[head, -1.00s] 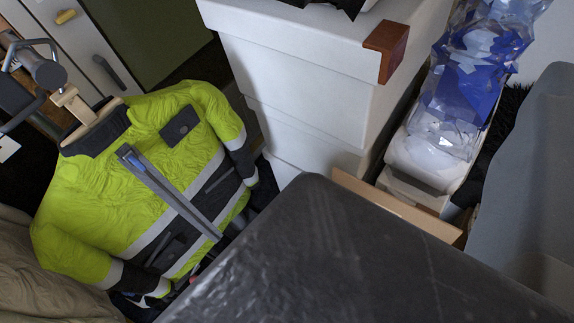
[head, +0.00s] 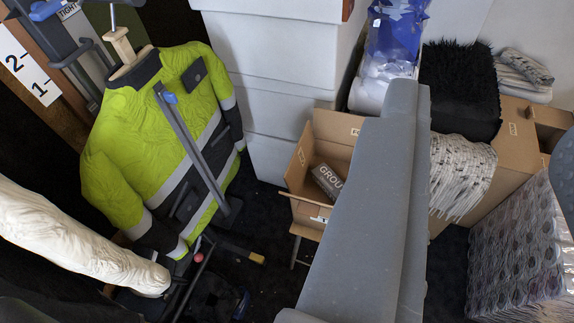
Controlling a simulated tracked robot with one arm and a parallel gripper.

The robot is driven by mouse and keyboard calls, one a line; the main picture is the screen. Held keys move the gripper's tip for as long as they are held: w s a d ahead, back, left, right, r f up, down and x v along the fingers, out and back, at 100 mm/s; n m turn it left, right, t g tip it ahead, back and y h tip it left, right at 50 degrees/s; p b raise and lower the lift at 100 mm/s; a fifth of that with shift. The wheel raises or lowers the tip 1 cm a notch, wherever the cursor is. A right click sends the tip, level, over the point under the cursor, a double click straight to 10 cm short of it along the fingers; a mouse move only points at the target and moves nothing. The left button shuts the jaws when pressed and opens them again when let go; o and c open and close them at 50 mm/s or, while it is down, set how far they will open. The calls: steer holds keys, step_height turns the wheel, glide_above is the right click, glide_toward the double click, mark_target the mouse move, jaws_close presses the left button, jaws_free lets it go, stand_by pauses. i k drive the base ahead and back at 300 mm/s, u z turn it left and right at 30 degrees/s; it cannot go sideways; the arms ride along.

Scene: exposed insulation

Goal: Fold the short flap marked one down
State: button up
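An open cardboard box (head: 305,211) stands near the middle, partly hidden by a long grey padded piece (head: 385,190). Its visible flaps stick up or out. Small pale marks show on the box, but they are too small to read, so I cannot tell which flap is marked one. A dark block with letters "GROU" (head: 327,181) lies inside. Another cardboard box (head: 518,145) at the right also has small pale marks. I cannot make out my gripper in this view.
A yellow-green jacket (head: 120,125) hangs on a stand at the left. White drawers (head: 275,70) stand behind the open box. A black furry block (head: 458,85), a fringed cloth (head: 458,170) and a patterned silvery block (head: 515,250) are at the right. Dark floor shows left of the grey piece.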

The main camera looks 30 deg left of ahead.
mark_target(292, 175)
steer(key=u, duration=0.6)
steer(key=i, duration=0.45)
steer(key=u, duration=0.1)
steer(key=k, duration=0.7)
steer(key=z, duration=0.35)
steer(key=i, duration=1.05)
steer(key=u, duration=0.05)
